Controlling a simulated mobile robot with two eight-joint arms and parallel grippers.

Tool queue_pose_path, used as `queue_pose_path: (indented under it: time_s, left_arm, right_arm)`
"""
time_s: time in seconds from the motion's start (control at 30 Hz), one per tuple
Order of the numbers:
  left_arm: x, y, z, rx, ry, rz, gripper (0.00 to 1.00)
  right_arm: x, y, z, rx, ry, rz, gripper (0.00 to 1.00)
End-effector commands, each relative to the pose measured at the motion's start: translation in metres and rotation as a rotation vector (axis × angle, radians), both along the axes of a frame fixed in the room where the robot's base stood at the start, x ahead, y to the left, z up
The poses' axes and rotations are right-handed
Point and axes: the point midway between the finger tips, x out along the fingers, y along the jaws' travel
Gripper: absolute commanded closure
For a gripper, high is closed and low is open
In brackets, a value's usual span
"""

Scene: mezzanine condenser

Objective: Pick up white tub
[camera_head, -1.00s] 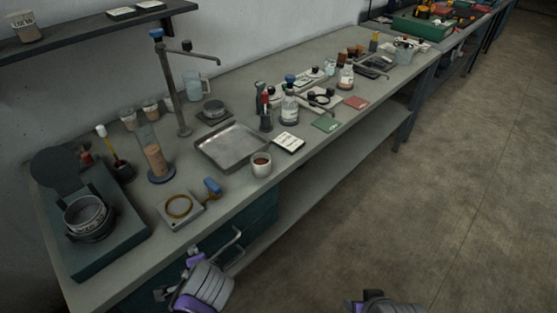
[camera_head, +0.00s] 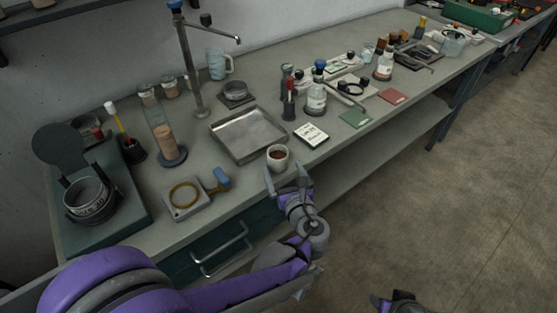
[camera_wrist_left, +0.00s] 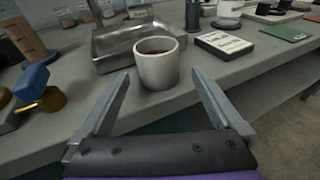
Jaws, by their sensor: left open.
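The white tub (camera_head: 278,158) is a small white cup with dark reddish-brown contents. It stands upright on the bench near its front edge, in front of the metal tray. In the left wrist view the tub (camera_wrist_left: 157,68) sits ahead of the fingertips, roughly centred between them. My left gripper (camera_head: 287,177) is open and empty, just in front of the tub at the bench edge. Its two fingers show in the left wrist view (camera_wrist_left: 158,82), spread on both sides of the tub. At the bottom of the head view a piece of my other arm shows, but its fingers cannot be made out.
A metal tray (camera_head: 248,136) lies right behind the tub. Bottles stand farther back.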

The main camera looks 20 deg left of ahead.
Motion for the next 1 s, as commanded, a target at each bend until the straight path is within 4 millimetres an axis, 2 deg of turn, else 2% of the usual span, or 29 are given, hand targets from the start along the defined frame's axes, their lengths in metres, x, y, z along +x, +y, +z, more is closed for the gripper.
queue_pose_path:
  time_s: [0.17,0.4,0.7,1.0]
  left_arm:
    - [0.013,0.010,-0.004,0.000,0.000,0.003,0.00]
    - [0.041,0.027,-0.011,-0.002,0.000,0.002,0.00]
    - [0.046,0.029,-0.012,-0.002,0.000,0.000,0.00]
    - [0.045,0.029,-0.012,-0.002,0.000,0.000,0.54]
  right_arm:
    - [0.000,0.000,0.000,0.000,0.000,0.000,0.52]
    - [0.000,0.000,0.001,0.000,0.000,0.000,0.52]
    - [0.000,0.000,0.001,0.000,0.000,0.000,0.52]
    - [0.000,0.000,0.001,0.000,0.000,0.000,0.52]
